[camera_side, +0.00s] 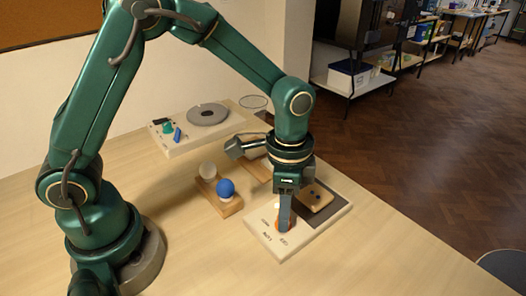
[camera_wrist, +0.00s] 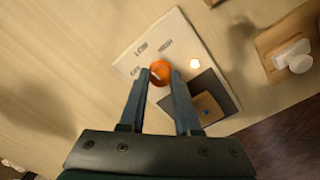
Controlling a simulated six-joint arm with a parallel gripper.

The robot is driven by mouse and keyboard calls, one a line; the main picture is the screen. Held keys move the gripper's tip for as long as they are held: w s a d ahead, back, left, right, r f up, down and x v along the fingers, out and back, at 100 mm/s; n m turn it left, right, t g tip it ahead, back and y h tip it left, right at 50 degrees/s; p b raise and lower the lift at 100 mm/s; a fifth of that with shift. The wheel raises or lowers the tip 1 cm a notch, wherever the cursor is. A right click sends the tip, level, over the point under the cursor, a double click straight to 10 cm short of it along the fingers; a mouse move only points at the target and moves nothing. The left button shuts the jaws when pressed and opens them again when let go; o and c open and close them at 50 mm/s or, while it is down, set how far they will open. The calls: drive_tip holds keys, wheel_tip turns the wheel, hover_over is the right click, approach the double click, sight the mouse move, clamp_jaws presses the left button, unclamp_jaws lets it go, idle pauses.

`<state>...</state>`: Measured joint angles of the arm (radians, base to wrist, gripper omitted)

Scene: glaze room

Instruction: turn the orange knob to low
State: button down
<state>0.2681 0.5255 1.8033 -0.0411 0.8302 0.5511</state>
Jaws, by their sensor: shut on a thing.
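The orange knob (camera_wrist: 160,67) sits on a white panel (camera_wrist: 180,27) printed with LOW, HIGH and OFF labels. My gripper (camera_wrist: 160,77) points down over the panel, with one finger on each side of the knob, shut on it. A pale mark shows on the knob, but which label it points to is unclear. In the side view, my gripper (camera_side: 284,222) hides most of the knob. A bright white spot (camera_wrist: 194,64) glows on the panel beside the knob.
A wooden block (camera_wrist: 207,108) lies on the panel's dark area. Left of my gripper in the side view, a wooden stand (camera_side: 231,208) holds a blue ball (camera_side: 225,188) and a pale ball (camera_side: 207,170). A white unit with a grey disc (camera_side: 208,114) stands behind. The table front is clear.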

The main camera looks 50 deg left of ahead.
drive_tip(key=shift+m, duration=0.6)
drive_tip(key=c, duration=0.6)
unclamp_jaws()
drive_tip(key=shift+w+a+r, duration=0.1)
drive_tip(key=shift+r, duration=2.5)
